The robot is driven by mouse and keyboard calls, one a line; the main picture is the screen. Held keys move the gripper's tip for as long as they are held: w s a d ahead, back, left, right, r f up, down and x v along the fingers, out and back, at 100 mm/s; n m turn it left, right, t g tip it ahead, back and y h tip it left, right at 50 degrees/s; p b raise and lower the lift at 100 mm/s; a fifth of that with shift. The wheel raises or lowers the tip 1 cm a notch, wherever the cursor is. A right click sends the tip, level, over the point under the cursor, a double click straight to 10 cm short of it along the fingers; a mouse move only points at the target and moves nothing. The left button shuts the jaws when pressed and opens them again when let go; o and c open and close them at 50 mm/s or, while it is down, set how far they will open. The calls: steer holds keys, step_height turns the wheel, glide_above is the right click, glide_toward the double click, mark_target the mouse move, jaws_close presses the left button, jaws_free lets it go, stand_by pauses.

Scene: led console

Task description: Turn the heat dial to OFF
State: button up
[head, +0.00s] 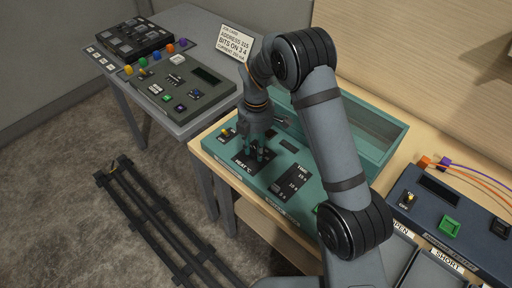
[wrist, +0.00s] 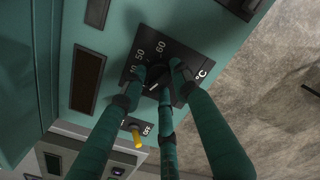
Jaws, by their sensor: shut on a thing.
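The heat dial's black plate (head: 239,166), lettered "HEAT °C", is on the green console (head: 230,177) in the head view. In the wrist view the dial (wrist: 153,86) is a dark knob with a short pale pointer mark. Figures such as 50 and 60 show around it on its plate (wrist: 143,50). My gripper (head: 258,156) reaches down from above. Its green fingers are closed around the knob, as the wrist view shows (wrist: 160,78). The fingers hide much of the knob and part of the scale, so I cannot read the exact setting.
A yellow toggle switch (wrist: 135,137) sits close to the dial. A black "TIME" panel (head: 290,182) is on the same console, beside an open green tray (head: 372,130). A grey console (head: 180,85) stands at left, a dark blue one (head: 455,215) at right.

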mark_target(256, 150)
steer(key=o, duration=1.2)
step_height(256, 150, up, 12)
steer(key=shift+r, duration=0.1)
stand_by(0.3)
step_height(256, 150, down, 12)
steer(key=shift+f, duration=0.1)
stand_by(0.5)
